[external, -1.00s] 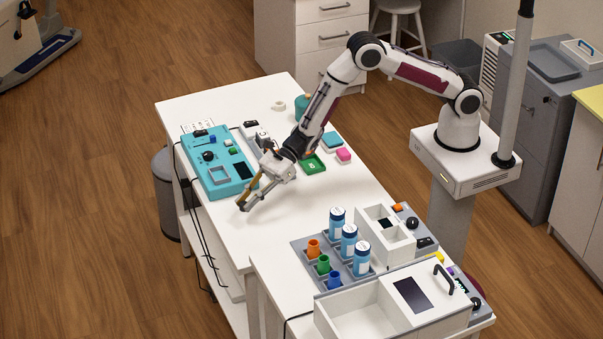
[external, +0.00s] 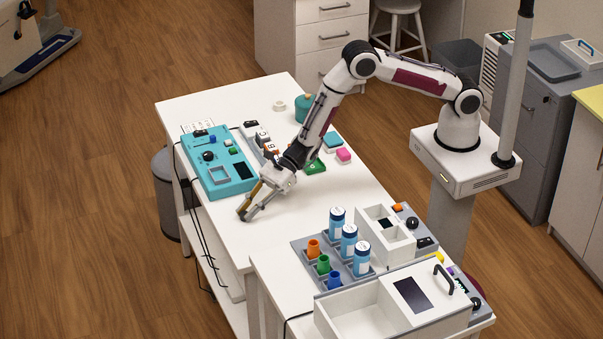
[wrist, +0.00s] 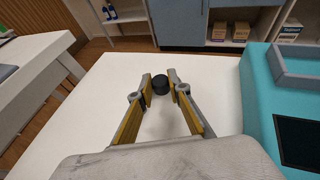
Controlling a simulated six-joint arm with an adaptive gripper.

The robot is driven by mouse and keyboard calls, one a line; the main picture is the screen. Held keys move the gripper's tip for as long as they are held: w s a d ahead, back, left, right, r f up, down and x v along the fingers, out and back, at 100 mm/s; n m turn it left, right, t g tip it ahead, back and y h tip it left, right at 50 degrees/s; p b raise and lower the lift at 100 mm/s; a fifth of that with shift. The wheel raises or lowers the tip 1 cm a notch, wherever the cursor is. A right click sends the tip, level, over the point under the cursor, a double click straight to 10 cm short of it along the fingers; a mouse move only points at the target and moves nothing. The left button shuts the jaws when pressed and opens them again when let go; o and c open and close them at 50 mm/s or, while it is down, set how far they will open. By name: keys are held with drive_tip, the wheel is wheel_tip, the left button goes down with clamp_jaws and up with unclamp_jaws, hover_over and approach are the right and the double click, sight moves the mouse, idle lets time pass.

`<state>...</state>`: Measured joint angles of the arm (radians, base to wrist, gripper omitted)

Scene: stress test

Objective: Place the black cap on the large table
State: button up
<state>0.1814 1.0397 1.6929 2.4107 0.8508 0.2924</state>
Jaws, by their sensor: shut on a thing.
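The black cap (wrist: 160,84) shows between my fingertips in the wrist view, a small dark round piece. My gripper (external: 244,214) is low over the near-left part of the large table (external: 225,228), tilted down. In the wrist view my gripper (wrist: 159,88) is shut on the cap, with a finger on either side of it. The cap is at or just above the white tabletop (wrist: 105,95); I cannot tell whether it touches. In the external view the cap is too small and hidden to make out clearly.
A teal panel (external: 236,183) stands left of my gripper, close on the right in the wrist view (wrist: 258,110). The front table holds a grey rack (external: 305,262) with bottles. White tabletop around my gripper is clear.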

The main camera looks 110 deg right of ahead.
drive_tip(key=shift+f, duration=0.1)
drive_tip(key=o, duration=0.7)
drive_tip(key=shift+r, duration=0.2)
drive_tip(key=shift+v, duration=3.75)
